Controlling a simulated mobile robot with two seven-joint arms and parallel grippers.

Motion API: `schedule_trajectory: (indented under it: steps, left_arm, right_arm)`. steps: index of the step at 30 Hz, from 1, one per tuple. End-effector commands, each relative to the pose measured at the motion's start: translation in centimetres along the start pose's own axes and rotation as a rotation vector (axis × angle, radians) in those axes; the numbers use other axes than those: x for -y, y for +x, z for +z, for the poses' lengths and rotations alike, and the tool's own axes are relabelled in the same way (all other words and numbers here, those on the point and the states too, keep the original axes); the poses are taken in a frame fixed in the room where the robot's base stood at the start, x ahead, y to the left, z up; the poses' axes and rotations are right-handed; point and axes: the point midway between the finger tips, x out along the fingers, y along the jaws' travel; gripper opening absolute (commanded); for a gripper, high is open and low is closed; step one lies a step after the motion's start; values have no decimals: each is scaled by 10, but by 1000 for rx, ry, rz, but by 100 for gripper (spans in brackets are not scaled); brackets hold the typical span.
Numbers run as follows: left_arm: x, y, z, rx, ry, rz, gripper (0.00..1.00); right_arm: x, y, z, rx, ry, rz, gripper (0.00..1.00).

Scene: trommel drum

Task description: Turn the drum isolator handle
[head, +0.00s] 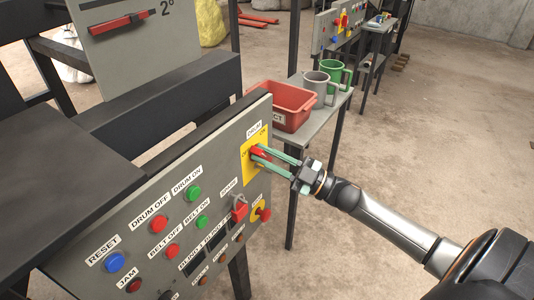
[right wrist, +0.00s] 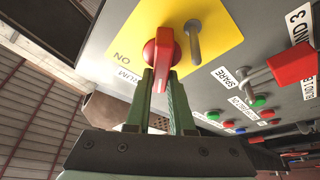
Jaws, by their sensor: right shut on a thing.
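The drum isolator is a yellow plate (head: 248,167) with a red handle (head: 260,151), at the upper right corner of the grey control panel in the head view. In the right wrist view the red handle (right wrist: 165,50) stands out from the yellow plate (right wrist: 215,25), with "ON" and "DRUM" lettering beside it. My right gripper (head: 259,155) reaches in from the right. Its green fingers (right wrist: 161,76) are shut on the red handle, one on each side, hiding part of it. A grey metal pin (right wrist: 193,42) stands beside the handle. My left gripper is not in view.
The panel carries several buttons, including blue RESET (head: 114,262) and red DRUM OFF (head: 159,223). A red padlock-like part (head: 239,210) and a red knob (head: 264,214) sit below the isolator. Behind, a side table holds a red bin (head: 283,104) and mugs (head: 318,88).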

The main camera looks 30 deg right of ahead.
Motion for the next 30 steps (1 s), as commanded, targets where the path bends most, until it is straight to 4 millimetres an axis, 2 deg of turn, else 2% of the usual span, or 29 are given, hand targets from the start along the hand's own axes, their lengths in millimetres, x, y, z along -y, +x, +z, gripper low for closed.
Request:
schedule_trajectory:
  steps: [1, 18, 30]
  left_arm:
    - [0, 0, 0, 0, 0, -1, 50]
    - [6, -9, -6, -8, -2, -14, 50]
    - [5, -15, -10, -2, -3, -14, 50]
  right_arm:
    - [3, -2, 5, 18, -39, -22, 0]
    - [7, -3, 6, 16, -536, -229, 0]
    - [8, -3, 8, 14, -789, -331, 0]
